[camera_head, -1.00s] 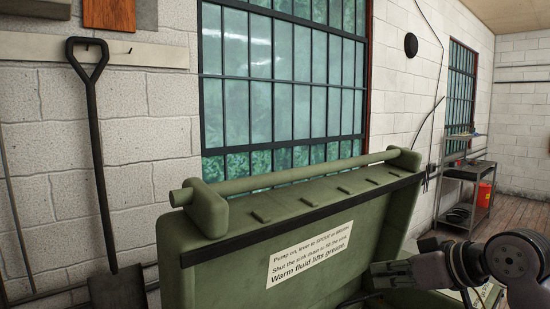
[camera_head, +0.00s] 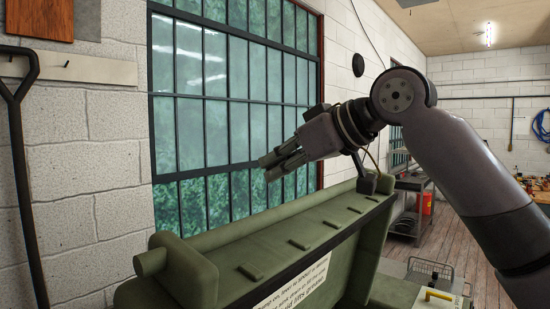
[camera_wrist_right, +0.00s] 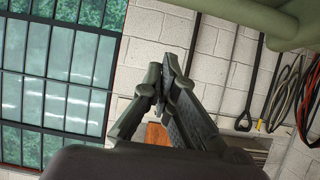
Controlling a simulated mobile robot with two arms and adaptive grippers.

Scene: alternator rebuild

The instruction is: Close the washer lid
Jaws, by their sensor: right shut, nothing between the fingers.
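The green washer lid (camera_head: 330,240) stands open and raised in the head view, with a round bar (camera_head: 270,215) along its top edge. A printed label (camera_head: 297,285) is on its inner face. My right gripper (camera_head: 268,168) is shut and empty, above the lid's top edge, with its fingers pointing left. The fingers also show in the right wrist view (camera_wrist_right: 163,82), apart from a green part (camera_wrist_right: 262,17) at the upper right, which looks like the lid. My left gripper is not in view. Most of the washer's basin is hidden below the lid and frame.
A barred window (camera_head: 235,95) and white block wall stand behind the lid. A shovel (camera_head: 22,170) hangs at the left. A dark metal cart (camera_head: 408,205) with a red container (camera_head: 424,203) stands farther back. Wooden floor (camera_head: 455,235) shows at the right.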

